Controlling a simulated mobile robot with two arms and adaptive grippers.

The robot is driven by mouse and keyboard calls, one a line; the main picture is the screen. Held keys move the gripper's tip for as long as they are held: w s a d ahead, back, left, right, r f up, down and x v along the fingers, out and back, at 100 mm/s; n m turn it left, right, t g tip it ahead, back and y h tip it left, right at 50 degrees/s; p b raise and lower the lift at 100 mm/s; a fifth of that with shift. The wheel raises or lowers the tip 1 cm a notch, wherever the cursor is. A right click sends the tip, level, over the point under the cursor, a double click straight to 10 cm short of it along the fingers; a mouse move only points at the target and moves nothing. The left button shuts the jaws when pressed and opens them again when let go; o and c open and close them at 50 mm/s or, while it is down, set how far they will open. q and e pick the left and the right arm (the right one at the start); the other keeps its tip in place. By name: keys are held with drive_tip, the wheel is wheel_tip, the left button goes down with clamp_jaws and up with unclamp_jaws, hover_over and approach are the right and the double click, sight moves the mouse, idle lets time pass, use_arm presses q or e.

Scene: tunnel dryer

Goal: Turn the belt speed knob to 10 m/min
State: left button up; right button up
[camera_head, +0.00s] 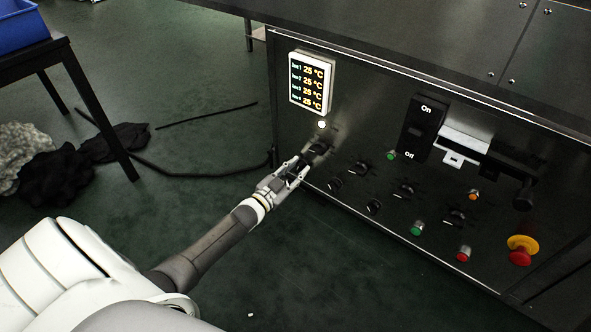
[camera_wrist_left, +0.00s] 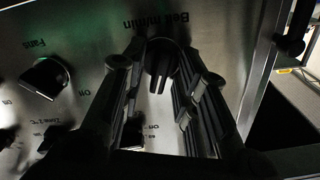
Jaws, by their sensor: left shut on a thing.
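The belt speed knob (camera_head: 320,146) is a dark round knob on the upper left of the control panel, below the temperature display. In the left wrist view the knob (camera_wrist_left: 160,62) sits between my fingers, under upside-down lettering that reads "Belt m/min". My left gripper (camera_head: 306,160) reaches it from the lower left and is shut on it; the fingers also show in the wrist view (camera_wrist_left: 158,85). A pale mark shows on the knob, but its scale value cannot be read. My right gripper is in neither view.
A Fans knob (camera_wrist_left: 45,78) is beside it. The panel also has a display (camera_head: 311,83) reading 25 °C, an On/Off switch (camera_head: 423,125), several small knobs, green buttons and a red emergency stop (camera_head: 521,250). A table with a blue crate (camera_head: 22,25) stands far left.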

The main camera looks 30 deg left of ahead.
use_arm(q)
drive_tip(key=shift+c, duration=0.2)
drive_tip(key=o, duration=0.7)
drive_tip(key=shift+c, duration=0.2)
drive_tip(key=shift+s, duration=0.1)
drive_tip(key=shift+s, duration=0.25)
drive_tip(key=s, duration=1.1)
drive_tip(key=shift+s+a, duration=0.15)
drive_tip(key=shift+a, duration=0.3)
drive_tip(key=shift+r, duration=0.1)
